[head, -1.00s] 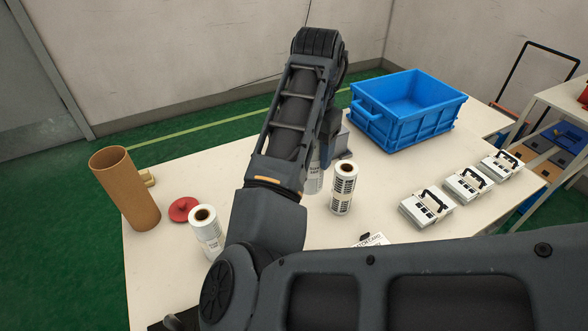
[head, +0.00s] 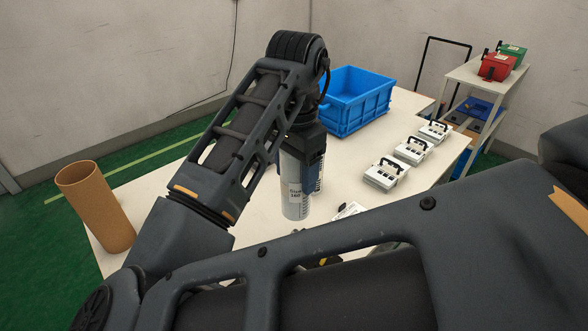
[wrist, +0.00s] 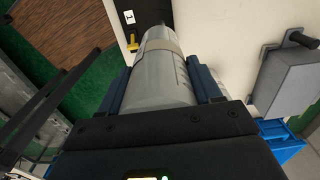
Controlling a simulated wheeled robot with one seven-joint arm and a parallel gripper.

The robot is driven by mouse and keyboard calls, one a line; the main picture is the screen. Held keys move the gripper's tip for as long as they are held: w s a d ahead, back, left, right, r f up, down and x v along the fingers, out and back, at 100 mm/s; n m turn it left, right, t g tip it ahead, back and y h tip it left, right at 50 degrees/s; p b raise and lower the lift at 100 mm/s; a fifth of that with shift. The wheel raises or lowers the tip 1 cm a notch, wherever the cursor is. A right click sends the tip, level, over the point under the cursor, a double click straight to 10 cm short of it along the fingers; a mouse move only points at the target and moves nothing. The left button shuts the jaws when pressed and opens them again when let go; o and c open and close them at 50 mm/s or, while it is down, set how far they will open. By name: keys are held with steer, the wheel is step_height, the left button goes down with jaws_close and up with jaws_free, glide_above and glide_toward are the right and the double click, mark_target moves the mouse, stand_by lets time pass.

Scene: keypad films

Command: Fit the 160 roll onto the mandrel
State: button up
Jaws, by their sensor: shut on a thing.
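My gripper (head: 302,178) is shut on the white 160 roll (head: 295,198), whose label shows the number 160 in the head view. The roll hangs close to upright below the wrist, over the table. In the wrist view, the roll (wrist: 162,68) lies between the two blue fingers (wrist: 160,88) and runs away from the camera. I cannot make out the mandrel in either view. A dark part with yellow on it (head: 328,262) shows just behind my arm, mostly hidden.
A brown cardboard tube (head: 95,205) stands at the table's left. A blue crate (head: 357,100) stands at the back, with several white handled boxes (head: 410,151) to its right. A grey box (wrist: 287,82) shows in the wrist view. My arm hides the table's front.

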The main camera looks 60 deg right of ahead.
steer(key=shift+f, duration=0.1)
steer(key=b, duration=0.4)
glide_above(296, 231)
steer(key=shift+f, duration=2.85)
steer(key=shift+f+b, duration=2.85)
steer(key=shift+f, duration=1.2)
steer(key=o, duration=1.2)
step_height(296, 231, up, 8)
steer(key=p, duration=0.1)
steer(key=shift+p, duration=0.4)
